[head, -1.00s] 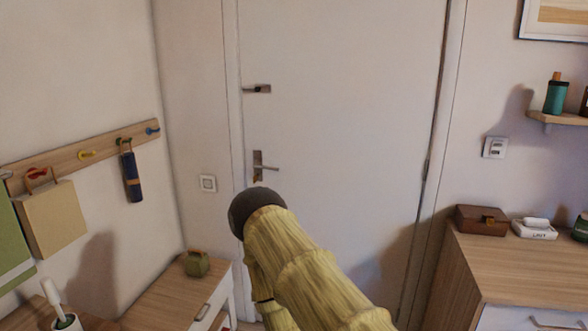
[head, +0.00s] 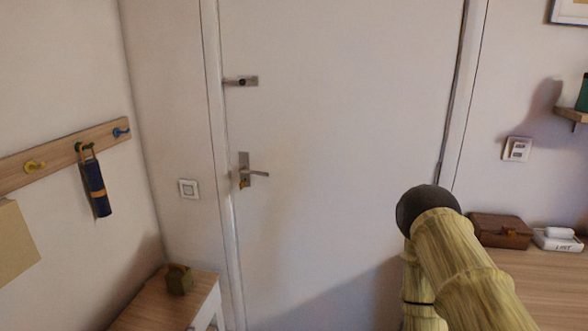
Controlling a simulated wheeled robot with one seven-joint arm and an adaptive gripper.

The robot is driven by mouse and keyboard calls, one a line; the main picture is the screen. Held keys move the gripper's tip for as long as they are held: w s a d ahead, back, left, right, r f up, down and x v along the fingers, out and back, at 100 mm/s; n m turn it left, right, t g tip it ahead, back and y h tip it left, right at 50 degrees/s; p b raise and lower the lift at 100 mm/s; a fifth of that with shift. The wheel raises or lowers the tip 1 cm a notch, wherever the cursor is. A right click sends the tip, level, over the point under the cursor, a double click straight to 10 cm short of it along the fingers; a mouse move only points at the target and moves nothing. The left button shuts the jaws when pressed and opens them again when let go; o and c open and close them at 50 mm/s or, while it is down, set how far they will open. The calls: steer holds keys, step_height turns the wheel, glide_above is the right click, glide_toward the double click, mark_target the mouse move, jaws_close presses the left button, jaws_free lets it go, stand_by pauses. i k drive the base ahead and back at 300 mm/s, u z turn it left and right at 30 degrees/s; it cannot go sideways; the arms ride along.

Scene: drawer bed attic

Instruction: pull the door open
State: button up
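The white door (head: 335,130) stands upright in its frame in the middle of the head view and looks shut. Its lever handle (head: 254,173) is on the left side, pointing right from a metal plate. A second metal fitting (head: 241,81) sits above it near the same edge. Hinges show along the right edge. My arm, yellow and ribbed with a dark rounded joint, rises at the lower right in front of the door, to the right of the handle and apart from it in the picture. My gripper is not seen.
A wooden cabinet (head: 150,300) with a green object (head: 179,279) on it stands at lower left, beside the door. A wooden dresser (head: 545,280) with a brown box (head: 500,231) is at right. A hook rail (head: 55,158) holds a blue rolled item (head: 97,188).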

mark_target(347, 114)
steer(key=z, duration=0.05)
steer(key=i, duration=0.55)
steer(key=u, duration=0.75)
steer(key=i, duration=0.5)
steer(key=u, duration=0.55)
